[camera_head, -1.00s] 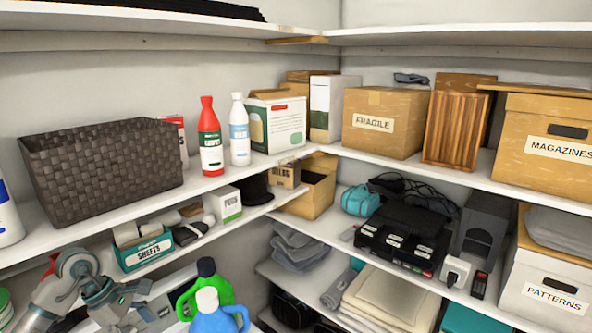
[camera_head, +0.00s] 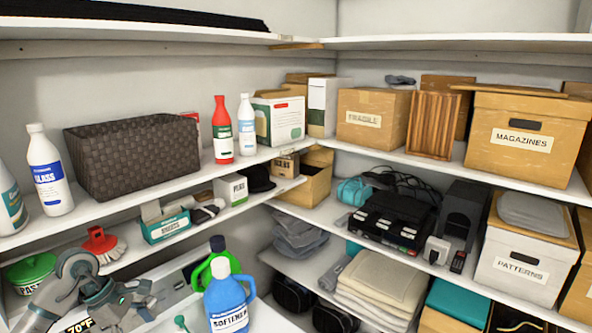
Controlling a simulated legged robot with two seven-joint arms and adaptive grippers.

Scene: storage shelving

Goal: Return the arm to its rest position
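My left arm (camera_head: 78,270) comes in at the bottom left, grey with teal accents, in front of the lower left shelf. My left gripper (camera_head: 128,300) is near the bottom edge, left of a blue jug labelled SOFTENER (camera_head: 228,300) and apart from it in the picture. Its fingers are too small and cut off to tell open from shut. I see nothing clearly held in it. My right gripper is not in view.
A red brush (camera_head: 100,241) and green tin (camera_head: 30,270) stand close behind my arm. A green jug (camera_head: 212,262) is behind the blue one. Above are a dark woven basket (camera_head: 135,155) and a GLASS bottle (camera_head: 48,172).

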